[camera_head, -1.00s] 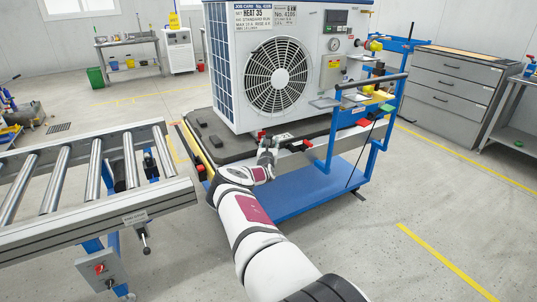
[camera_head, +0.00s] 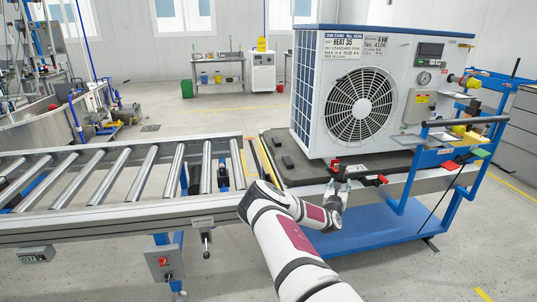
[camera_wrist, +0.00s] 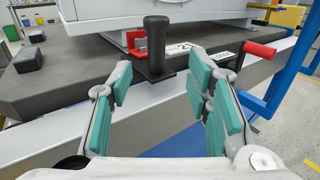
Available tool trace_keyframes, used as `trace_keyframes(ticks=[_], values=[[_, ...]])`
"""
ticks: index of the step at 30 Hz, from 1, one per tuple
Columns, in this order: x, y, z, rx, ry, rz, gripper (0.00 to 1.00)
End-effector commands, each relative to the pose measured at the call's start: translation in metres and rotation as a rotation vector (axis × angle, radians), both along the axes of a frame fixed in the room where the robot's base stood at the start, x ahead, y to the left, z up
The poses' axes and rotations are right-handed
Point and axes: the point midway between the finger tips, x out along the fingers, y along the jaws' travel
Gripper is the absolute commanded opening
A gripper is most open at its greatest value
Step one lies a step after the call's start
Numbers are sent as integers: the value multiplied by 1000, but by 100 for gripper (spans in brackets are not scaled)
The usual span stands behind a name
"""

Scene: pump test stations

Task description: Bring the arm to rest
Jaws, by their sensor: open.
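My gripper (camera_head: 336,193) is at the front edge of the blue cart that carries the heat pump unit. In the wrist view my gripper (camera_wrist: 160,108) has its two teal-padded fingers spread wide, with nothing between them. A black upright knob (camera_wrist: 157,45) on a dark base plate stands just beyond the fingertips, apart from them as far as I can tell. A red-handled clamp (camera_wrist: 260,49) sits to its right. My arm reaches from the bottom of the head view up to the cart edge.
The heat pump unit (camera_head: 353,95) stands on the dark cart top (camera_head: 285,143). A roller conveyor (camera_head: 120,190) lies left of the cart, with a control box (camera_head: 165,263) beneath. A blue frame with a black push bar (camera_head: 465,121) rises at the right. Open floor (camera_head: 230,280) lies in front.

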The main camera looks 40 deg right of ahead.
Motion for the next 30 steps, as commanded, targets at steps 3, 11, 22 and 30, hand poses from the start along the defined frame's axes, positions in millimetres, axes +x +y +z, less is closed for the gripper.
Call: trace_keyframes(ticks=[3,11,22,30], values=[[0,0,0,1,-1,0,45],[-6,-3,65,-6,-173,-102,45],[-80,27,217,72,-698,-485,45],[-143,85,269,231,-992,-768,45]])
